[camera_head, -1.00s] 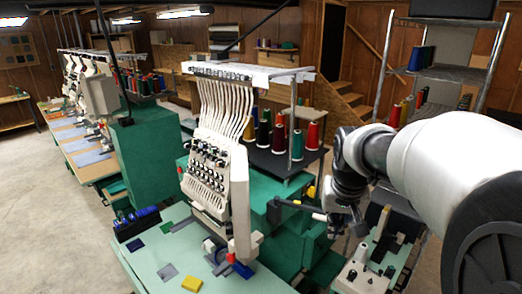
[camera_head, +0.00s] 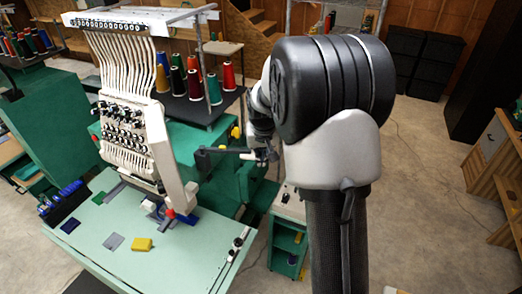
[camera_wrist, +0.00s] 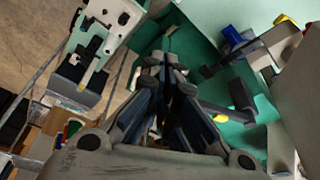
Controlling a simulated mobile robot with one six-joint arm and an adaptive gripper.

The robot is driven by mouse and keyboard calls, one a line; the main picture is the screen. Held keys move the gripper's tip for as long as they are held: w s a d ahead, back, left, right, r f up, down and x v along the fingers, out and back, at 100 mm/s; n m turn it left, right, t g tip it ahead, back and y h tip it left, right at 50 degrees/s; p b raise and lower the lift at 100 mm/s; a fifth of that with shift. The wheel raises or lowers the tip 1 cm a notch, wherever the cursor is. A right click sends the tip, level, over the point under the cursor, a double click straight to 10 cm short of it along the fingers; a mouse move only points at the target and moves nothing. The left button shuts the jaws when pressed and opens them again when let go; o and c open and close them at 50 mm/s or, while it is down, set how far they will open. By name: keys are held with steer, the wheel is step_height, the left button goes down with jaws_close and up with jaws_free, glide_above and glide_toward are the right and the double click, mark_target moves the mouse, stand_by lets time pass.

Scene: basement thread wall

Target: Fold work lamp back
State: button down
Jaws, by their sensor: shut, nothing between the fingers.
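The work lamp (camera_head: 226,151) appears to be the dark jointed arm at the side of the green embroidery machine (camera_head: 186,142). It reaches sideways, with a dark block at its left end beside the white needle head (camera_head: 135,125). My gripper (camera_head: 268,154) is at the right end of this dark arm, partly hidden behind my own arm; whether they touch is unclear. In the wrist view my gripper (camera_wrist: 166,72) is shut and empty, with its fingers over the green machine.
Thread cones (camera_head: 192,90) stand on a black shelf behind the needle head. A small green cabinet (camera_head: 287,245) stands close beside my arm. Open floor (camera_head: 420,190) lies at the right.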

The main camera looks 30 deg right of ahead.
steer(key=shift+w+d+f, duration=0.15)
steer(key=shift+w+d, duration=0.15)
steer(key=shift+w, duration=0.5)
steer(key=shift+d, duration=0.15)
steer(key=shift+w+d+n, duration=0.2)
steer(key=shift+w+n, duration=0.1)
steer(key=shift+n, duration=0.1)
steer(key=shift+w+d, duration=0.1)
steer(key=shift+w, duration=0.05)
